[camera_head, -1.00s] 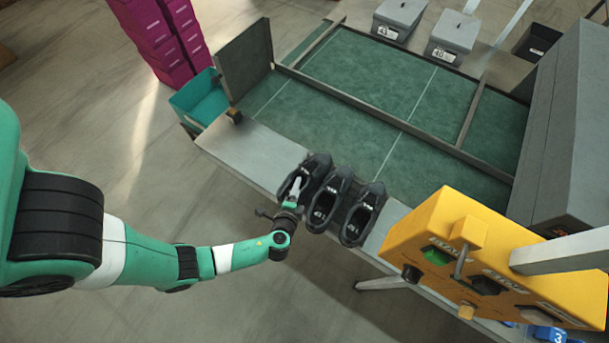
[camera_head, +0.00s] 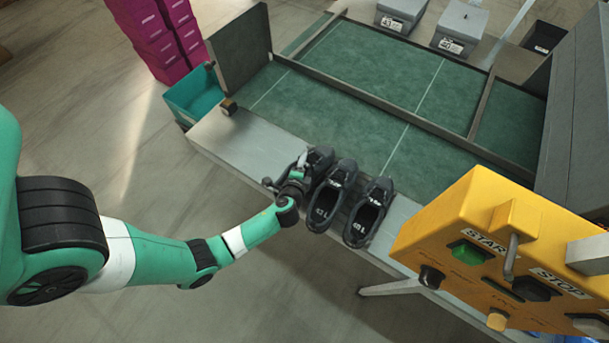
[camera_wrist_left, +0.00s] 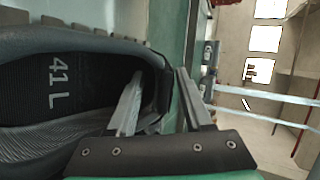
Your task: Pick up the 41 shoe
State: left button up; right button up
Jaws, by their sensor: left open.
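Three dark shoes stand side by side on the grey ledge (camera_head: 235,150) at the front of the belt. My left gripper (camera_head: 301,162) is at the leftmost shoe (camera_head: 321,158) and partly covers it. In the left wrist view this shoe's insole (camera_wrist_left: 62,85) reads "41 L". There, my open left gripper (camera_wrist_left: 158,88) straddles the end wall of the shoe opening, one finger inside and the other outside. I cannot tell whether the fingers touch the wall. The middle shoe (camera_head: 332,194) and right shoe (camera_head: 369,212) stand apart from the gripper. My right gripper is not in view.
A yellow control box (camera_head: 470,225) with START and STOP labels stands at the right. Grey boxes (camera_head: 400,14) sit behind the green belt (camera_head: 380,75). A teal bin (camera_head: 195,95) and magenta boxes (camera_head: 160,35) are at the left. The belt is clear.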

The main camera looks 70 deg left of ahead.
pick_arm(q)
grip_shut()
dwell(1.4)
